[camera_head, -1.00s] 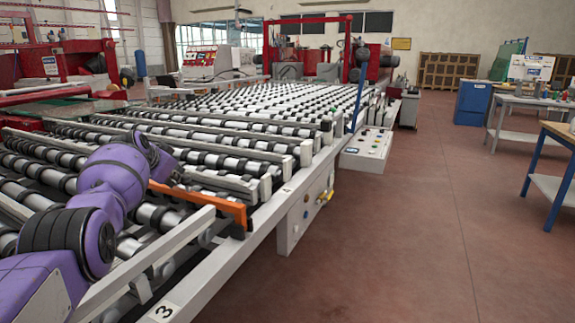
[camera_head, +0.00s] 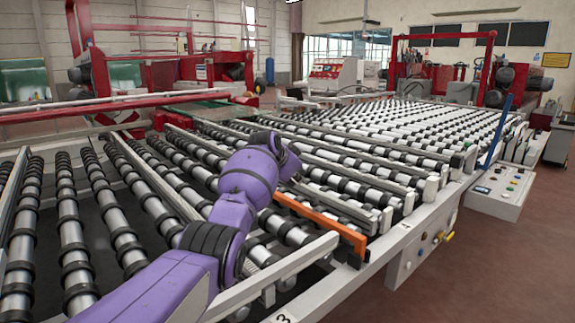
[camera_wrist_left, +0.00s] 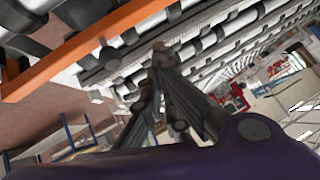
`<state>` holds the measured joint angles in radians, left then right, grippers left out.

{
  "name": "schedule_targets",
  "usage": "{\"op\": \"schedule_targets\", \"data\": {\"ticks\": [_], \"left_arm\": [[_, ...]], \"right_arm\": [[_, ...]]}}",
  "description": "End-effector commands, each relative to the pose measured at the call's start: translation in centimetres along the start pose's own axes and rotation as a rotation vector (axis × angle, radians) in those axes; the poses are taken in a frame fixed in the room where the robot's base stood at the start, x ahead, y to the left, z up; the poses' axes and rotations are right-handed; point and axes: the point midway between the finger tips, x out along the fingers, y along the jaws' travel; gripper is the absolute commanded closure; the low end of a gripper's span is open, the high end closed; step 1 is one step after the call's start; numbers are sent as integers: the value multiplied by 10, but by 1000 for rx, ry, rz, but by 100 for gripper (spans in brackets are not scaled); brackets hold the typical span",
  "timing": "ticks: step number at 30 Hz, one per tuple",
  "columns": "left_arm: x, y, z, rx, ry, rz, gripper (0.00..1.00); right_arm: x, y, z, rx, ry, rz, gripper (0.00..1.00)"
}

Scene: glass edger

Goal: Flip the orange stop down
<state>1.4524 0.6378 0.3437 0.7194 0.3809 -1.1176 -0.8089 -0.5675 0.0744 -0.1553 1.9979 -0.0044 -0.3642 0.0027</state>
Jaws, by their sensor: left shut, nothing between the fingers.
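The orange stop (camera_head: 322,222) is a long flat bar lying along the near right side of the roller bed in the head view, with its outer end at the bed's edge rail. It also crosses the upper left of the left wrist view (camera_wrist_left: 95,42). My left gripper (camera_head: 298,181) is just behind the bar's inner end in the head view, mostly hidden by my purple wrist. In the left wrist view its dark fingers (camera_wrist_left: 160,52) are shut and empty, beside the orange bar. I cannot tell whether they touch it. My right gripper is not in view.
The roller bed (camera_head: 390,135) fills the middle, with black-ringed rollers and pale crossbars near my gripper. A grey control box (camera_head: 497,192) with a blue lever (camera_head: 497,130) stands at the right edge. Red machinery (camera_head: 160,75) stands behind. The floor at lower right is clear.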

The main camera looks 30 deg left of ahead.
Motion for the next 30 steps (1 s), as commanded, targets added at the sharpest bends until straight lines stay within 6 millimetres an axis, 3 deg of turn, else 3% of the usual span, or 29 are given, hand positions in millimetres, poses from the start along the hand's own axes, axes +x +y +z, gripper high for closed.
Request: {"op": "schedule_targets", "data": {"ticks": [3,9,30], "left_arm": [[-21,-6,0,2,1,-2,100],[-37,-10,2,0,-1,-1,100],[-40,-10,3,0,-1,0,100]], "right_arm": [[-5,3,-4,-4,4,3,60],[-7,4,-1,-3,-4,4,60],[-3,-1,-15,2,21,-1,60]]}}
